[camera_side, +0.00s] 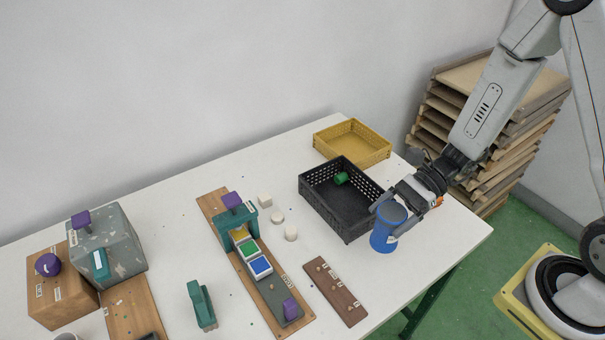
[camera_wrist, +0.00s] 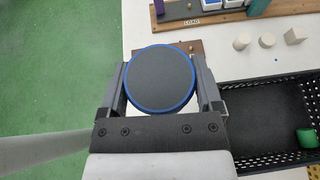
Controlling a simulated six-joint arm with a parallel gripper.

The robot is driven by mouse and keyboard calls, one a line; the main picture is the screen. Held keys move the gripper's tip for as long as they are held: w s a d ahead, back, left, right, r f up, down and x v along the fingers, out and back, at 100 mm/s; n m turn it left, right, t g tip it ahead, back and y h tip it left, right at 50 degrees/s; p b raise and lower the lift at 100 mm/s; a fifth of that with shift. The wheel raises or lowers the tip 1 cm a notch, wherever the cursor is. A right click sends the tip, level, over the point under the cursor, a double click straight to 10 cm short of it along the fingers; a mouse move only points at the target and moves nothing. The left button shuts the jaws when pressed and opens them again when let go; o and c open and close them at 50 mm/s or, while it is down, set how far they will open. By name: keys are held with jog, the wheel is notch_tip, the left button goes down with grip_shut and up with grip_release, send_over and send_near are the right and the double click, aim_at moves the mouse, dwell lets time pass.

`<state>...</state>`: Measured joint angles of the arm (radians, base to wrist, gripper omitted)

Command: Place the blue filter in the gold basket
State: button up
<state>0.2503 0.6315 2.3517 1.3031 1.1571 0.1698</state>
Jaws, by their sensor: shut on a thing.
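The blue filter (camera_side: 384,240) is a blue cylinder with a dark round top, upright, near the table's right front part in the side view. My gripper (camera_side: 391,211) is shut on it, one finger on each side. In the wrist view, the blue filter (camera_wrist: 160,79) sits between the two fingers of my gripper (camera_wrist: 162,88). I cannot tell whether its base touches the table. The gold basket (camera_side: 352,153) stands at the table's back right, behind the black basket, and looks empty where its inside shows. The filter is apart from it.
A black basket (camera_side: 344,216) holding a green cylinder (camera_side: 341,179) stands between my gripper and the gold basket. A wooden strip with pegs (camera_side: 335,291) lies left of the filter. Several small white blocks, a teal fixture (camera_side: 237,222) and grey and brown boxes stand further left.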

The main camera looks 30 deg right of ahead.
jog(key=w+d+r+m+t+h, duration=0.2)
jog(key=w+d+m+t+h, duration=0.3)
jog(key=w+d, duration=0.4)
jog(key=w+d+r+m+t+h, duration=0.1)
jog(key=w+d+m+t+h, duration=0.4)
jog(key=w+d+m, duration=0.5)
jog(key=shift+w+d+r+t, duration=0.2)
jog(key=shift+w+r+t, duration=0.2)
jog(key=shift+w+t, duration=0.65)
jog(key=shift+w, duration=0.1)
jog(key=w+d+f, duration=0.2)
jog(key=w+f, duration=0.7)
jog(key=w, duration=0.4)
jog(key=shift+f, duration=0.15)
jog(key=shift+d, duration=0.1)
